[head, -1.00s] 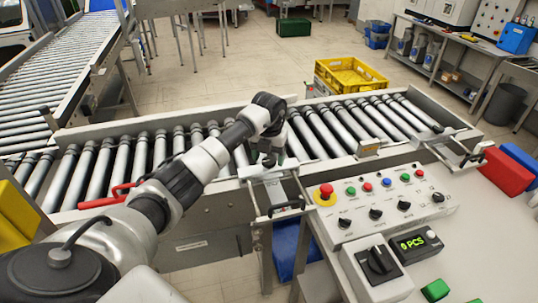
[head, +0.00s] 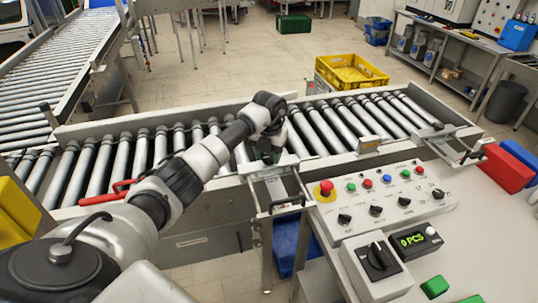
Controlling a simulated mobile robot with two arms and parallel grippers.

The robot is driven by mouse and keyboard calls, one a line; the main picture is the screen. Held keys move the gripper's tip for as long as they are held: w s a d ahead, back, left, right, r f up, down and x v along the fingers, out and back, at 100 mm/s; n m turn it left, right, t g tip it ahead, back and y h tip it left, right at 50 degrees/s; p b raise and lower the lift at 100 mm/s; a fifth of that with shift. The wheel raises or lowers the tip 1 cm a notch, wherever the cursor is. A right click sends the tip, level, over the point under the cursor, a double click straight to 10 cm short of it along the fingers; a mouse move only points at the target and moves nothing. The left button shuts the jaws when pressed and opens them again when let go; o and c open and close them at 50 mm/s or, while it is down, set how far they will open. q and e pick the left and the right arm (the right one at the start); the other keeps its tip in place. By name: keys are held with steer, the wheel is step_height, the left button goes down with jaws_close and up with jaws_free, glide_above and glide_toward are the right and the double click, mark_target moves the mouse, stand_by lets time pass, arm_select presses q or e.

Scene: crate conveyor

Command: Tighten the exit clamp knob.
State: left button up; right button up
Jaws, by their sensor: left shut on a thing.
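My left gripper (head: 269,156) points down at the metal clamp bracket (head: 276,190) on the near rail of the conveyor. Its jaws are shut on the dark clamp knob at the top of this bracket. The fingers and wrist hide most of the knob, so I cannot see how far it is turned. A black handle (head: 287,203) sits on the front of the bracket. My right gripper is not in view.
The roller conveyor (head: 355,162) runs across the middle, and its rollers are empty. A control panel (head: 385,203) with a red emergency button (head: 326,188) stands close to the right of the clamp. A yellow crate (head: 350,74) stands behind the conveyor.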

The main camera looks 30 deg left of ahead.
arm_select(q)
steer(key=m+b, duration=0.3)
steer(key=m, duration=0.1)
steer(key=shift+a+f, duration=0.1)
steer(key=m+b, duration=0.2)
steer(key=m, duration=0.2)
steer(key=shift+m, duration=0.4)
steer(key=m+b, duration=0.2)
steer(key=m, duration=0.4)
steer(key=m+b, duration=0.1)
steer(key=m, duration=0.1)
steer(key=shift+w+r+m, duration=0.1)
steer(key=shift+r+m, duration=0.1)
steer(key=shift+m, duration=0.1)
steer(key=o, duration=0.9)
